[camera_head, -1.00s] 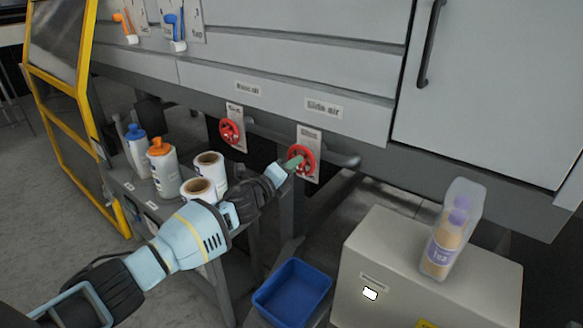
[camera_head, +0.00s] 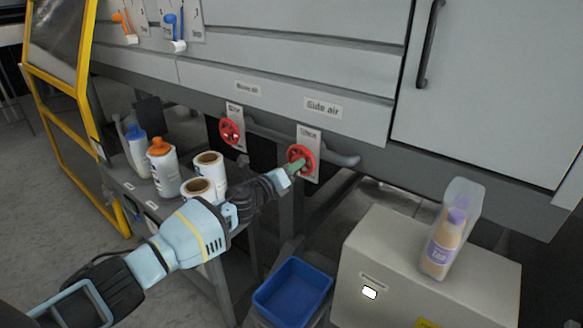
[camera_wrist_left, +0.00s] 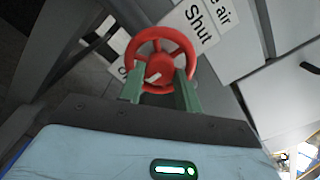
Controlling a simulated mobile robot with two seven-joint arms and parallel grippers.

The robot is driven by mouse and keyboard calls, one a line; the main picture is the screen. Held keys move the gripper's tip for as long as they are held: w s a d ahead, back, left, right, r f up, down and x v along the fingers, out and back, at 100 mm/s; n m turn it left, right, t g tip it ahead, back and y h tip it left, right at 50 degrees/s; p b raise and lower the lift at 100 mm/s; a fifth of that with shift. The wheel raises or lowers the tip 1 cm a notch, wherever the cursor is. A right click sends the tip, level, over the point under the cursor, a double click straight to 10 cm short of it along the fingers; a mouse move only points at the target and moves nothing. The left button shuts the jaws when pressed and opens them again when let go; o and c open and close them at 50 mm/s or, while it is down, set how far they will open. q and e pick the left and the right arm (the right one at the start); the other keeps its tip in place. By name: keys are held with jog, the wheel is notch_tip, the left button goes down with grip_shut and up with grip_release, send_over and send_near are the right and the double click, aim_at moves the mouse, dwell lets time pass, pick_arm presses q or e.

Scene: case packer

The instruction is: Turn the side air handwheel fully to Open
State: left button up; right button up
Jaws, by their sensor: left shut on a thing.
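The side air handwheel (camera_head: 306,154) is a red spoked wheel on the machine's lower front, under the "Side air" label (camera_head: 323,107). It also shows in the left wrist view (camera_wrist_left: 160,42), with a white pointer mark near its hub. A plate (camera_wrist_left: 200,30) behind it reads "Shut"; the wheel and gripper partly hide the rest of the plate. My left gripper (camera_head: 297,167) is at the wheel's lower left. In the left wrist view its green fingers (camera_wrist_left: 160,82) are shut on the lower rim. My right gripper is not in view.
A second red handwheel (camera_head: 230,131) sits to the left. Bottles (camera_head: 163,168) and white rolls (camera_head: 209,166) stand on a low shelf beside my left arm. A blue bin (camera_head: 292,291) and a grey box (camera_head: 400,262) bearing a bottle (camera_head: 442,245) are below right.

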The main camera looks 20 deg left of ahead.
pick_arm(q)
jog(key=o, duration=1)
jog(key=shift+c, duration=0.2)
jog(key=p+v, duration=0.1)
jog(key=v, duration=0.7)
jog(key=shift+p, duration=0.3)
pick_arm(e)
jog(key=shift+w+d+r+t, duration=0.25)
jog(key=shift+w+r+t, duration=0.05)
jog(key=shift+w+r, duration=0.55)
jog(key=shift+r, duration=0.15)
